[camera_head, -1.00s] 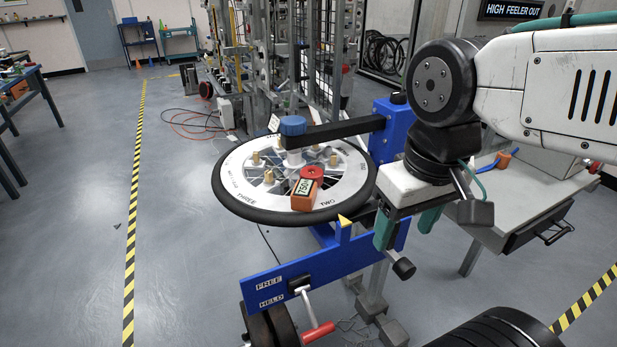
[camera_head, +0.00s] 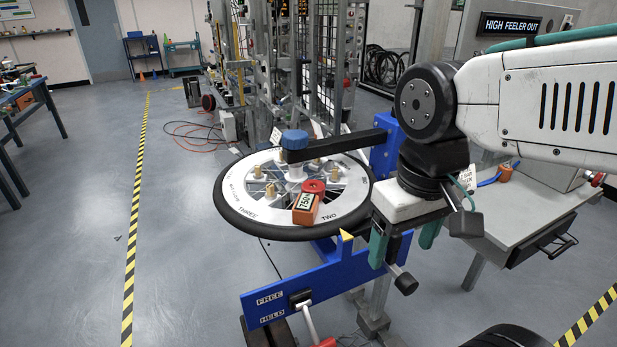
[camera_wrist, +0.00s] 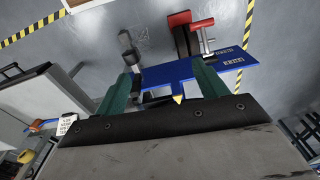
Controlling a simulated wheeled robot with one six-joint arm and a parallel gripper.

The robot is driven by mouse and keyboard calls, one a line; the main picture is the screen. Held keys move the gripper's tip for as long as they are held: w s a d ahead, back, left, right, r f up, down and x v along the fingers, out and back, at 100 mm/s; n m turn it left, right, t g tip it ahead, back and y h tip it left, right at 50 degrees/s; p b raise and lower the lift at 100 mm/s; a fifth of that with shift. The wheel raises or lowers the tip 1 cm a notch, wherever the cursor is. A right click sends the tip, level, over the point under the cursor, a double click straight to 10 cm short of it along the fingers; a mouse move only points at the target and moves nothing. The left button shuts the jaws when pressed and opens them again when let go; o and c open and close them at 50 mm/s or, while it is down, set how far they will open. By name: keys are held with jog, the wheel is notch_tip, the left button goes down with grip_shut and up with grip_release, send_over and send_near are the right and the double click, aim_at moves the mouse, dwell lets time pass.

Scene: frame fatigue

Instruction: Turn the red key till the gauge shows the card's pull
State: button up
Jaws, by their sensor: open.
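The red key (camera_head: 313,187) is a round red knob on the orange gauge (camera_head: 304,212), which sits on the spoked wheel (camera_head: 345,205). The gauge's pale display seems to read 750N. A white card with small print (camera_head: 471,178) shows behind my wrist on the grey bench; it seems to show in the wrist view (camera_wrist: 67,125) too. Its writing is too small to read. My gripper (camera_head: 404,241) is open and empty, right of and nearer than the key, apart from it. In the wrist view its green fingers (camera_wrist: 164,88) stand wide apart; the key is not seen there.
A blue arm with a dark bar and blue knob (camera_head: 294,140) reaches over the wheel. A blue plate marked FREE and HELD (camera_head: 270,308) stands in front, with a red-handled lever (camera_wrist: 180,32). A sign (camera_head: 510,24) reads HIGH FEELER OUT. Open floor lies left.

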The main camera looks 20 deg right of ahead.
jog(key=g, duration=0.2)
send_over(313, 187)
jog(key=s, duration=0.4)
jog(key=shift+s+d+r+m, duration=0.15)
jog(key=shift+s+m, duration=0.05)
jog(key=shift+m, duration=0.2)
jog(key=shift+t, duration=0.5)
jog(key=w, duration=0.2)
jog(key=w+r, duration=0.1)
jog(key=w, duration=0.1)
jog(key=shift+r, duration=0.2)
jog(key=shift+w+r+m, duration=0.2)
jog(key=shift+m, duration=0.1)
notch_tip(313, 187, down, 8)
jog(key=shift+r, duration=0.15)
